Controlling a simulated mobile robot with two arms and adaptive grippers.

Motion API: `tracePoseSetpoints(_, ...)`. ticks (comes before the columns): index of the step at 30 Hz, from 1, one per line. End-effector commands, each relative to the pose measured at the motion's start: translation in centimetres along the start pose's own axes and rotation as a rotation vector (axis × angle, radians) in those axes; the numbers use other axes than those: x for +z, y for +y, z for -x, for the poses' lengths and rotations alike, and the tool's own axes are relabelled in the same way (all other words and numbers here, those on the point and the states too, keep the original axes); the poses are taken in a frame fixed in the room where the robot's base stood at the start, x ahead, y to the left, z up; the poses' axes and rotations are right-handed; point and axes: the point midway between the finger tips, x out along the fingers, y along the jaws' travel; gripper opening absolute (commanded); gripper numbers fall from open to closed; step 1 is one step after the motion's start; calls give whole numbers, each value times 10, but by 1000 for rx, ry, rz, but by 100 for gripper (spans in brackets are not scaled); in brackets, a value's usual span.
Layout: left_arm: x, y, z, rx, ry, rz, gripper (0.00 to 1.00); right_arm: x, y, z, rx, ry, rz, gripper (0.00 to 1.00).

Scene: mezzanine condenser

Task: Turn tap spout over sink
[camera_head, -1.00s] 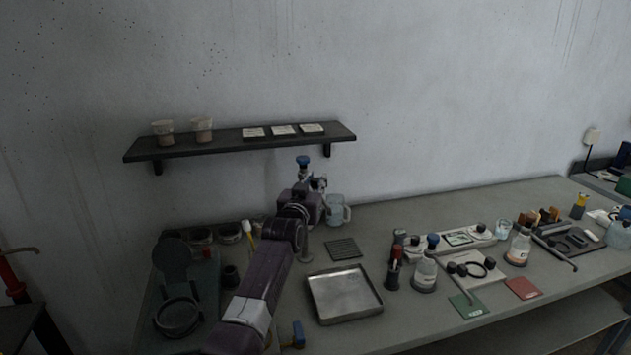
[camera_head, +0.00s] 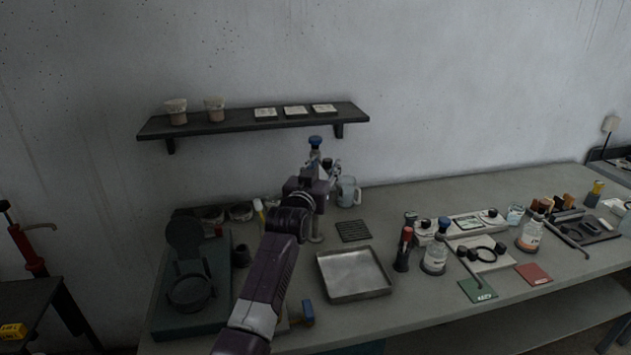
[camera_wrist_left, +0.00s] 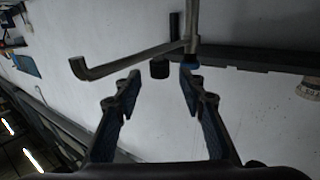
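The tap is mostly hidden behind my left gripper in the head view. Its blue cap (camera_head: 315,143) shows above the gripper and a grey post (camera_head: 316,230) below it. In the left wrist view the spout (camera_wrist_left: 130,60) is a long grey tube with a bent end at the left. My left gripper (camera_wrist_left: 158,88) is open, with its two fingers apart and the spout just beyond the tips. I see nothing held between them. A shallow square metal basin (camera_head: 353,292), seemingly the sink, lies in front of the tap to the right. My right gripper is out of view.
A wall shelf (camera_head: 250,121) with cups and tiles hangs behind the tap. A pale blue jug (camera_head: 348,192) stands beside the gripper. A dark round-framed device (camera_head: 190,290) is at the left; a bottle (camera_head: 435,257) stands right of the basin.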

Motion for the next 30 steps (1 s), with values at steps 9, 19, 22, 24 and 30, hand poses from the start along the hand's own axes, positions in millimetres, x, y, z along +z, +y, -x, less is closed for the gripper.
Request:
tracePoseSetpoints(9,1,0,37,-1,0,0,37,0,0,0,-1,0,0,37)
tracePoseSetpoints(19,0,1,73,0,0,0,37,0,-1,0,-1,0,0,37)
tracePoseSetpoints(22,0,1,79,1,0,0,37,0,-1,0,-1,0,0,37)
tracePoseSetpoints(24,0,1,81,1,0,0,37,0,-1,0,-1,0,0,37)
tracePoseSetpoints(30,0,1,83,1,0,0,37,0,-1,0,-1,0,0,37)
